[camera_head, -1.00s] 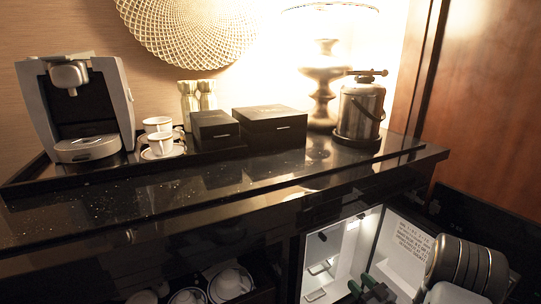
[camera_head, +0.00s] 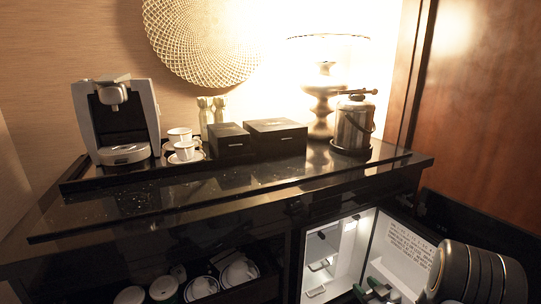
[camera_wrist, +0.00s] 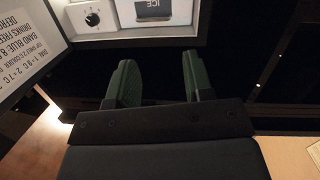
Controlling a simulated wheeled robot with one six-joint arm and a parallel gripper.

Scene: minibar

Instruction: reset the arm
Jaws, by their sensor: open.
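My gripper (camera_wrist: 161,84) shows in the wrist view with its two green fingers apart and nothing between them. It points toward the lit interior of the open minibar fridge (camera_wrist: 139,35), where a dial and a panel marked ICE show. In the head view the green fingers (camera_head: 372,290) are at the bottom edge, in front of the fridge opening (camera_head: 329,262). My dark rounded arm link covers part of the lower right there.
The open fridge door (camera_head: 403,252) with printed text stands close to my arm. The black counter (camera_head: 240,190) above carries a coffee machine (camera_head: 117,122), cups (camera_head: 184,150), black boxes (camera_head: 275,138) and an ice bucket (camera_head: 354,125). Cups also fill an open drawer (camera_head: 262,287) at lower left.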

